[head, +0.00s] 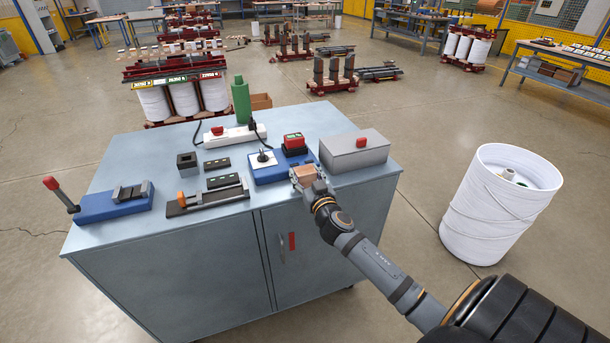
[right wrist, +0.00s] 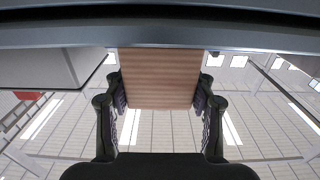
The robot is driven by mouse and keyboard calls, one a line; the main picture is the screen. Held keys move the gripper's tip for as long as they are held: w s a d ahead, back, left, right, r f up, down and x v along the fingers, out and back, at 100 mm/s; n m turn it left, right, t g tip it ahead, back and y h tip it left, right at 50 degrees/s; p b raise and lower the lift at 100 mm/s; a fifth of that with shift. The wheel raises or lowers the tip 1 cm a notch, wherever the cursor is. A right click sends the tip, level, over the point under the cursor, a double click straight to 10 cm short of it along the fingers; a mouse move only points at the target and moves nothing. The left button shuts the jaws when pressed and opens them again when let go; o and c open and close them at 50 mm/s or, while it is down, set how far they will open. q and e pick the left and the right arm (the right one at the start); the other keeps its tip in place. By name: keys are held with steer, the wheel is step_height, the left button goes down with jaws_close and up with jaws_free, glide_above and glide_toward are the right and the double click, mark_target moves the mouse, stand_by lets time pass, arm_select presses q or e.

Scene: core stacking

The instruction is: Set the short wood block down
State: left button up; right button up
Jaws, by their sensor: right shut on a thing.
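The short wood block (head: 305,172) is at the front edge of the grey cabinet top (head: 150,232), just left of the grey box. My right gripper (head: 307,180) is shut on it. In the right wrist view, the block (right wrist: 160,80) fills the space between the two dark fingers, with its grain running across. Its far end meets the grey cabinet surface (right wrist: 160,35) in the picture; I cannot tell whether it touches or hangs just above. My left gripper is not in view.
A grey box with a red handle (head: 352,153) stands close right of the block. A blue base with a white socket (head: 267,168) is just left and behind. A black clamp rail (head: 208,197) lies further left. The front strip of the top between is mostly bare.

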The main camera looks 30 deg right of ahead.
mark_target(306, 182)
steer(key=shift+f, duration=0.15)
steer(key=o, duration=1.3)
steer(key=shift+s, duration=0.1)
steer(key=v, duration=0.1)
steer(key=b+v, duration=0.1)
steer(key=v, duration=0.1)
steer(key=f+b+v, duration=0.1)
steer(key=v, duration=0.1)
steer(key=shift+s+a, duration=0.2)
steer(key=shift+a, duration=0.15)
steer(key=v, duration=0.4)
steer(key=shift+s+r, duration=0.35)
steer(key=shift+s, duration=0.05)
